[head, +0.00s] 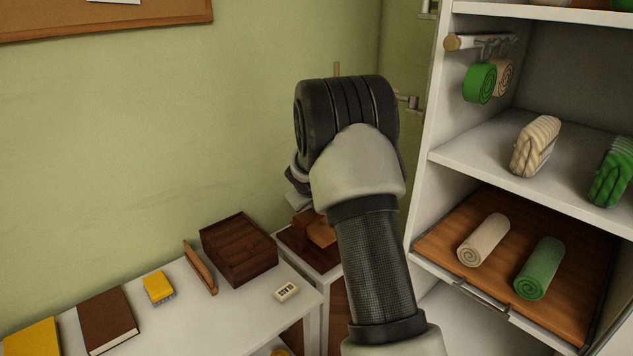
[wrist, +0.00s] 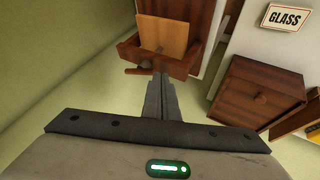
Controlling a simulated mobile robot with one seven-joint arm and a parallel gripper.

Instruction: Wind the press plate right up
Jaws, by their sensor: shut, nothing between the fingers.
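A wooden press (head: 295,242) stands on a small white stand behind my arm in the head view, mostly hidden. In the wrist view the press (wrist: 183,66) is at the top, with a dark frame and a lighter orange-brown board (wrist: 165,36). A short wooden bar (wrist: 137,71) sticks out at its left. The plate's height cannot be told. My gripper (wrist: 160,76) is shut and empty, its fingertips pointing at the press's near edge; whether they touch cannot be told. The head view hides the fingers behind my arm.
A white table (head: 195,320) at lower left holds a dark wooden box (head: 238,250), a small counter (head: 286,292), a brown book (head: 107,320) and a yellow brush (head: 158,287). A white cabinet (head: 440,130) with rolled towels stands on the right. A GLASS sign (wrist: 284,17) shows.

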